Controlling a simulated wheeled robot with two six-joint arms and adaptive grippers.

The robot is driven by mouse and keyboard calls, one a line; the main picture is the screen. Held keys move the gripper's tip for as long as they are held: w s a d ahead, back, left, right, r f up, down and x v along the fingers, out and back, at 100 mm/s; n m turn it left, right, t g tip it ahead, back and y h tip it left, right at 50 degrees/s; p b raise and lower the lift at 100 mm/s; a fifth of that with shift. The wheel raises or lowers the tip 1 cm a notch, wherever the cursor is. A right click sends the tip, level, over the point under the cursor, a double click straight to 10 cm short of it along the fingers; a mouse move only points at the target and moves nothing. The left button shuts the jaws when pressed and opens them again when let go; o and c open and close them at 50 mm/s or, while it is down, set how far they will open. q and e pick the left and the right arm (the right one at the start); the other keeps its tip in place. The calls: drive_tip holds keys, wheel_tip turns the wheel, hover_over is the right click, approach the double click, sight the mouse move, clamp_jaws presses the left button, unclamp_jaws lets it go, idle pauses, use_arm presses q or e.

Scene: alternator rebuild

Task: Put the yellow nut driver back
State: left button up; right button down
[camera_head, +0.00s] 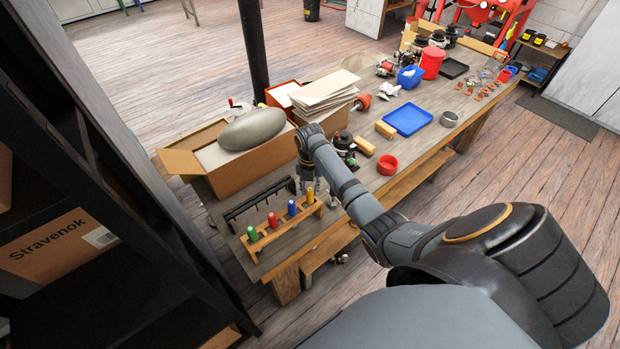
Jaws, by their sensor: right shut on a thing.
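The yellow nut driver (310,197) is at the right end of a wooden rack (286,230) near the table's front left corner. It looks upright and in line with the green (252,234), red (272,220) and blue (291,208) drivers standing in the rack. My right gripper (311,187) points down over it, shut on the top of its handle. The lower end of the yellow driver is hidden, so I cannot tell how deep it sits in its slot. My left gripper is not in view.
A dark bar rack (259,200) stands just behind the wooden one. An open cardboard box (228,182) with a grey rounded object is further back. A red bowl (387,165) and a blue tray (408,119) lie to the right. A dark shelf fills the left side.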

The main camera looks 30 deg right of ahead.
drive_tip(key=c, duration=1)
unclamp_jaws()
wheel_tip(320, 180, up, 8)
drive_tip(key=shift+f, duration=0.25)
wheel_tip(320, 180, up, 4)
drive_tip(key=p, duration=0.3)
